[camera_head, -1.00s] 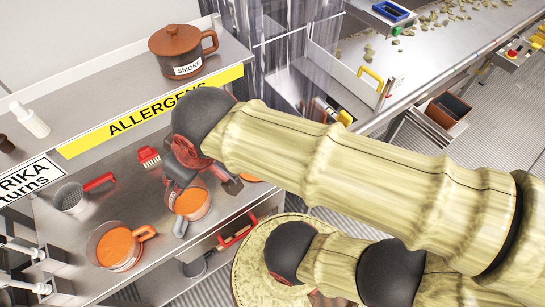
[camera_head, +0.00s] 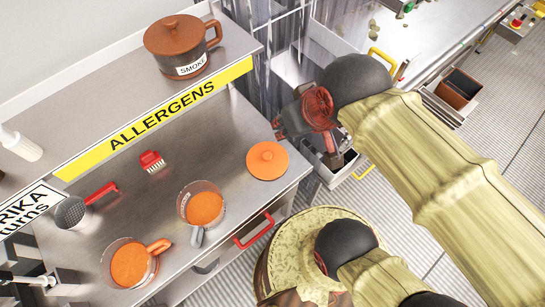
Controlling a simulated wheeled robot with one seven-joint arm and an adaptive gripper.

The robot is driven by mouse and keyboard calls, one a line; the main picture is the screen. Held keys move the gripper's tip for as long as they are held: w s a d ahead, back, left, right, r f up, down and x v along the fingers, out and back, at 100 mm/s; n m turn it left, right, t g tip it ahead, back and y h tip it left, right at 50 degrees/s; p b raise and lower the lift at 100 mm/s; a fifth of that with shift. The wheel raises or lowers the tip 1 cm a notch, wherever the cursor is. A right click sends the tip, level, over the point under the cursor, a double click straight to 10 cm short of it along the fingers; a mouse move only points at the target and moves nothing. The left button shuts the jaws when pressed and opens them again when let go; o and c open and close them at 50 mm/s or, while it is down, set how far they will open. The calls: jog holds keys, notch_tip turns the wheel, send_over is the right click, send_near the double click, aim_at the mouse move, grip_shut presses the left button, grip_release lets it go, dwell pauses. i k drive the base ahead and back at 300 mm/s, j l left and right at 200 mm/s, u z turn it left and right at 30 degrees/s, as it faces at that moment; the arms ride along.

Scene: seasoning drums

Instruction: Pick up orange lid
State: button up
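The orange lid (camera_head: 267,161) lies flat on the metal counter near its right edge, with a small round knob on top. It is fully visible. My gripper (camera_head: 318,138), dark with red parts, is to the right of the lid and appears apart from it. My arm and wrist partly block the view of the fingers, so their opening is unclear. I see nothing held in it.
Two cups with orange contents (camera_head: 205,208) (camera_head: 130,264) stand left of the lid. A red brush (camera_head: 152,161) and a red-handled strainer (camera_head: 70,211) lie farther left. A brown lidded pot (camera_head: 182,45) stands on the raised shelf above the "ALLERGENS" strip (camera_head: 165,115).

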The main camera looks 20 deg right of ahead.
aim_at(265, 160)
jog(key=k+j+u, duration=0.25)
jog(key=k+u, duration=0.25)
jog(key=k+j+u, duration=0.45)
